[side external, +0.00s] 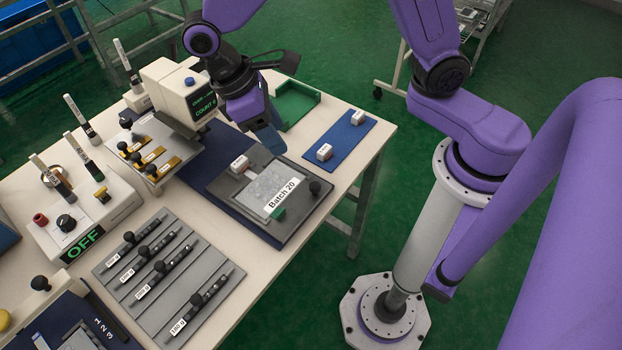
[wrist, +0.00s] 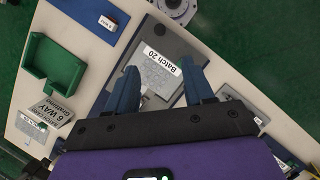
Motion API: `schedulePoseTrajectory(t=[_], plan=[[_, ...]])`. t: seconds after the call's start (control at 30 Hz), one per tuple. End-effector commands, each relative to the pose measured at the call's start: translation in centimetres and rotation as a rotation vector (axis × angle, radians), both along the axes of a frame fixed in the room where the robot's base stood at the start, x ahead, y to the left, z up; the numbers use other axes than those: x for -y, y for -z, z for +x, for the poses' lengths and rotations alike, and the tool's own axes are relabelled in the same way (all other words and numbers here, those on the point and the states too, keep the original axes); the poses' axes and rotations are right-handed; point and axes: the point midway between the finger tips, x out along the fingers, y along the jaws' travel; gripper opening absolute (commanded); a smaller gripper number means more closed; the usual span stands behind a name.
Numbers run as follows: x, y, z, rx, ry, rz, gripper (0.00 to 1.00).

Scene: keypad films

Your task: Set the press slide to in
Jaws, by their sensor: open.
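The press slide (side external: 258,230) is a dark grey plate on a dark blue strip (side external: 207,172), out in front of the white press (side external: 165,88). A clear sheet labelled "Batch 20" (side external: 262,190) lies on it, and a black knob (side external: 315,187) stands at its right corner. My gripper (side external: 270,138) is above the far edge of the slide, fingers downward, apart from the knob. In the wrist view my gripper (wrist: 160,90) is open and empty, with the slide (wrist: 178,45) seen between and beyond the fingers. The fingers hide part of the slide.
A small white block (side external: 240,163) sits at the slide's far left corner. A green tray (side external: 295,104) and a blue mat (side external: 340,140) with white blocks lie at the far side. A grey rack (side external: 210,265) of black-knobbed tools and an "OFF" control box (side external: 85,215) stand left.

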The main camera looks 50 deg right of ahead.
Motion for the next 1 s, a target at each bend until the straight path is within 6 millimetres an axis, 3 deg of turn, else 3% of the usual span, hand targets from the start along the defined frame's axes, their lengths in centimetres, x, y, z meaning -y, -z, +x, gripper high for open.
schedulePoseTrajectory(t=[0.17,0.8,1.0], plan=[[0.7,2.0,-0.7,-0.004,0.0,-0.004,0.52],[4.0,12.9,-3.9,-0.004,0.0,-0.004,0.52],[4.5,15.0,-4.5,-0.002,-0.001,-0.002,0.52]])
